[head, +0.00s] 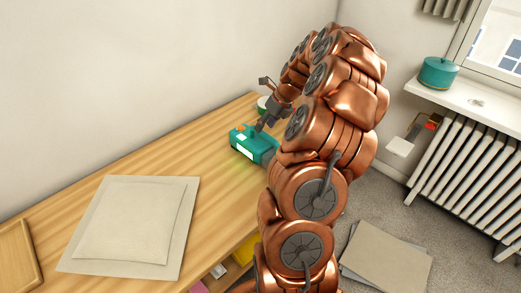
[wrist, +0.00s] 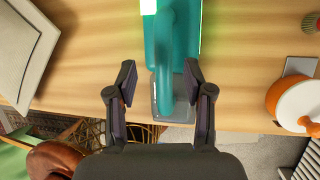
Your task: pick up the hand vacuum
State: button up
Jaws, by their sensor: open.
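The hand vacuum, a teal body with bright lit patches, lies on the wooden table in the head view (head: 252,146). In the wrist view the hand vacuum (wrist: 164,50) runs down from the top edge, with a teal handle and a grey end near the table's edge. My gripper (wrist: 160,78) is open, with one finger on each side of the teal part. I cannot tell whether either finger touches it. In the head view my copper arm hides part of the table beyond and right of the vacuum.
A pale square panel (head: 132,226) lies on the wooden table (head: 200,150), left of the vacuum. An orange and white round item (wrist: 298,104) is right of my gripper. A teal pot (head: 438,72) stands on the windowsill above a radiator (head: 470,150). Flat sheets (head: 386,260) lie on the floor.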

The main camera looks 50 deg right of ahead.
aim_at(263, 146)
jog(key=shift+d+p+x, duration=0.2)
jog(key=shift+p+x, duration=0.55)
jog(key=shift+x, duration=1.8)
grip_shut()
